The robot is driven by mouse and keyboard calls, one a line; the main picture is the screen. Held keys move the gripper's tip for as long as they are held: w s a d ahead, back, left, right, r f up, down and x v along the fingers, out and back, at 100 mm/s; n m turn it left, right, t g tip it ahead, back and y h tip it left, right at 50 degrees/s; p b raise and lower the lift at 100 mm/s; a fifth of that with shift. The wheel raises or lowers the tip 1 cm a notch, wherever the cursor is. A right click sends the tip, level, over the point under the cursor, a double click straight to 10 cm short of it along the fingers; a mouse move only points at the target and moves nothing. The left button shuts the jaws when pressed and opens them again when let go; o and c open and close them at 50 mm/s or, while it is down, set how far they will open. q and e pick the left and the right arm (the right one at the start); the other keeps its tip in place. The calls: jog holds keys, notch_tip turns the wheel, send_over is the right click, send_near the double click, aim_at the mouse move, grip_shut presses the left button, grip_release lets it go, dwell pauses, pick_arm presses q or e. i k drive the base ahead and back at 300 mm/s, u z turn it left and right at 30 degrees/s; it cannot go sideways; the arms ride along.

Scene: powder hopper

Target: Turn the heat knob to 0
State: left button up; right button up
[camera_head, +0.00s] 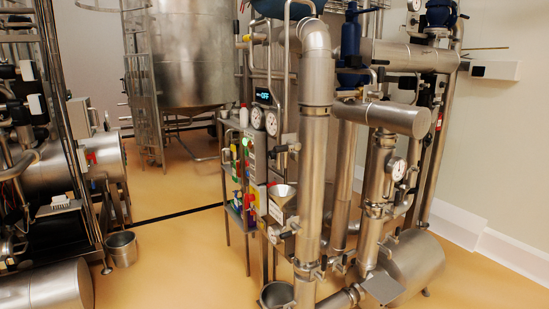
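No heat knob can be made out with certainty in the head view. A small dark display (264,97) with pale blue characters, seemingly "OFF", sits high on the steel machine in the middle. Two round white gauges, a left gauge (257,117) and a right gauge (271,123), are just below it. Under them is a panel with a green-and-white label (261,155) and several small coloured parts, too small to tell apart. Neither of my grippers shows in the view.
A thick vertical steel pipe (314,150) stands just right of the panel. A narrow rack (230,187) with bottles is at its left. A steel bucket (122,249) stands on the floor near the left machinery. The yellow floor (180,270) between the machines is mostly clear.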

aim_at(271, 154)
jog(key=z, duration=0.15)
jog(key=i, duration=1.9)
jog(key=u, duration=0.25)
